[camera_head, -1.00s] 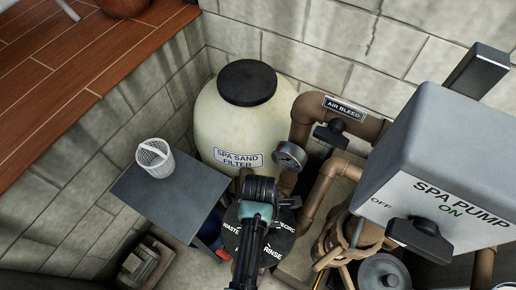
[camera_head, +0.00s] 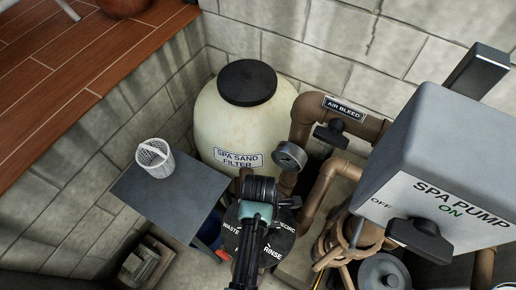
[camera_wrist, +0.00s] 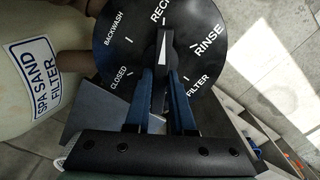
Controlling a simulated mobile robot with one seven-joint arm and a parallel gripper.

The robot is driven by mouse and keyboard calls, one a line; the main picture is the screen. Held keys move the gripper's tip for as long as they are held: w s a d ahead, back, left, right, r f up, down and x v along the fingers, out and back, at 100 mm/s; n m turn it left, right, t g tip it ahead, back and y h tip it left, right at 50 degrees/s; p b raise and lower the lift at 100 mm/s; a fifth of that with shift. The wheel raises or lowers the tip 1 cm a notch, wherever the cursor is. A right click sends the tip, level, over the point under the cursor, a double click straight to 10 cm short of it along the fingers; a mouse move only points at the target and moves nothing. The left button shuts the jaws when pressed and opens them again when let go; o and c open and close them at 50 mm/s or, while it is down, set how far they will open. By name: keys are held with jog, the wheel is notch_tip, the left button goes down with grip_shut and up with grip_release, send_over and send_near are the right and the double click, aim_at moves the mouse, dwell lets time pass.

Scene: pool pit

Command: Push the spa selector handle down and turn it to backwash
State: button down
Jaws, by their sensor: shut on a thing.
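The spa selector is a round black dial (camera_wrist: 213,82) with white labels, including BACKWASH, RINSE, FILTER, CLOSED and a partly cut-off RECIRC. Its black handle (camera_wrist: 159,97) carries a white pointer mark, which points up in the wrist view, close to RECIRC. My gripper (camera_wrist: 162,78) has its two blue fingers on either side of the handle, shut on it. In the head view the dial (camera_head: 277,243) shows in part below my wrist, which hides the handle and fingers. I cannot tell from these views how far down the handle is.
The cream sand filter tank (camera_head: 225,125) stands behind the dial, with a pressure gauge (camera_head: 289,156) and brown pipes (camera_head: 318,195) close by. A grey side table (camera_head: 185,205) with a white basket (camera_head: 155,160) is left. The grey spa pump box (camera_head: 440,150) is right.

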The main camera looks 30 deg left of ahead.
jog(key=shift+f+b, duration=0.35)
jog(key=shift+f, duration=0.2)
jog(key=shift+r+n+p, duration=0.2)
jog(key=shift+n+p, duration=0.35)
jog(key=shift+n, duration=0.35)
jog(key=n+p, duration=0.1)
jog(key=n, duration=0.3)
jog(key=n+p, duration=0.1)
jog(key=n, duration=0.3)
jog(key=shift+f+n+p, duration=0.2)
jog(key=shift+n+p, duration=0.15)
jog(key=shift+n, duration=0.75)
jog(key=c, duration=0.6)
grip_release()
jog(key=shift+c, duration=0.2)
jog(key=shift+r, duration=0.15)
